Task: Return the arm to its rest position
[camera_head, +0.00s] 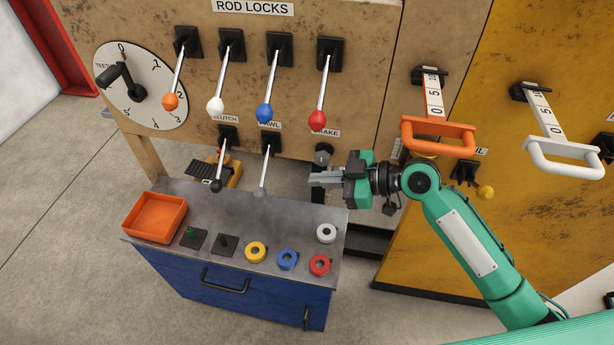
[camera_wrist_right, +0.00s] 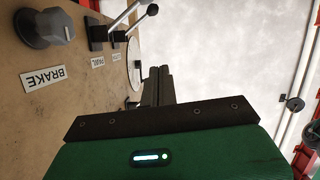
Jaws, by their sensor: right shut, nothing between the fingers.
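My right gripper (camera_head: 327,179) shows in the head view, green and dark grey, with its fingers pointing left. It is shut and empty. It hangs in front of the lever panel, just below the brake knob (camera_head: 322,155), above and beyond the bench's right back corner. In the right wrist view the closed fingers (camera_wrist_right: 158,86) stand at the centre with nothing between them. The brake knob (camera_wrist_right: 48,28) and its BRAKE label show at upper left there. My right arm reaches in from the lower right of the head view. My left gripper is not in view.
A blue bench (camera_head: 232,285) holds an orange tray (camera_head: 155,218) and several coloured rings. Levers with coloured balls stick out from the panel (camera_head: 290,12). An orange handle (camera_head: 438,136) and a white handle (camera_head: 565,158) jut out above my right arm. Open floor (camera_head: 60,215) lies left.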

